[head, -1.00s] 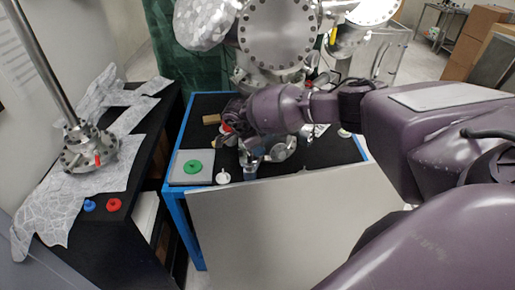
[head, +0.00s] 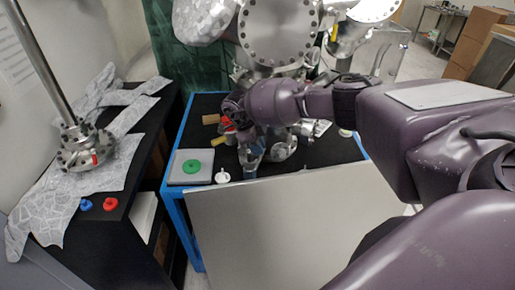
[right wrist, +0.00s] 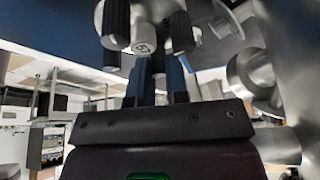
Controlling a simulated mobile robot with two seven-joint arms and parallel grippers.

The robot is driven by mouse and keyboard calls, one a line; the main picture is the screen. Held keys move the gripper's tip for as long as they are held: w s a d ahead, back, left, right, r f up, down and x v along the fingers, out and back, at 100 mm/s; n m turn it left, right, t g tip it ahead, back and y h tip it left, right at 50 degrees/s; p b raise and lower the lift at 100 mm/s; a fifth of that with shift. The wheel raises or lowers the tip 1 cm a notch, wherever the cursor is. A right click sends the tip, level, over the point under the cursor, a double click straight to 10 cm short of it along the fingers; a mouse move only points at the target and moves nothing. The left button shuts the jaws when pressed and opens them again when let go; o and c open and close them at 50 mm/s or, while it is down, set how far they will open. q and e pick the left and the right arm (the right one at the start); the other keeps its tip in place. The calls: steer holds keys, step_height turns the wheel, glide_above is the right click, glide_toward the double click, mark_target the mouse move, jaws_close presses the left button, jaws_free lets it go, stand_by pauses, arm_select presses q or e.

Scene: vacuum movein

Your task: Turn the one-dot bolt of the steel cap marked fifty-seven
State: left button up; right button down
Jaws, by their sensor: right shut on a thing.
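My right gripper (head: 250,155) reaches down over the black table; my purple wrist covers part of the metal parts there. In the right wrist view my right gripper (right wrist: 158,75) shows two blue-grey fingers close together, pointing up at a steel cap (right wrist: 150,15) with dark, black-sleeved bolts (right wrist: 116,22). The fingers are shut on a bolt, mostly hidden at the tips. A pale end with a small dark mark (right wrist: 143,48) sits just above the left fingertip. I cannot read the number fifty-seven or tell which bolt has one dot. My left gripper is not in view.
A green ring (head: 192,167) lies on a grey plate (head: 180,178). A white knob (head: 222,175) stands beside it. A large steel chamber (head: 278,35) rises behind. A pale panel (head: 290,220) fronts the table. A side bench (head: 140,180) holds foil, a flange and blue and red caps.

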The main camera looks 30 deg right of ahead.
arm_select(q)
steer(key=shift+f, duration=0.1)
arm_select(e)
steer(key=shift+m, duration=0.4)
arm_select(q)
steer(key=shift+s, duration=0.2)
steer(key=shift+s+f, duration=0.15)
arm_select(e)
steer(key=c, duration=1.4)
jaws_free()
steer(key=shift+w+a+r, duration=0.15)
steer(key=shift+w+r, duration=0.05)
steer(key=shift+r, duration=0.4)
steer(key=v, duration=0.4)
steer(key=shift+b, duration=0.35)
arm_select(q)
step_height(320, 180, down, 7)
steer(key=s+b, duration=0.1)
steer(key=b, duration=0.4)
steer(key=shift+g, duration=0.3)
arm_select(e)
steer(key=w+a, duration=0.7)
steer(key=w, duration=0.2)
steer(key=shift+a, duration=0.4)
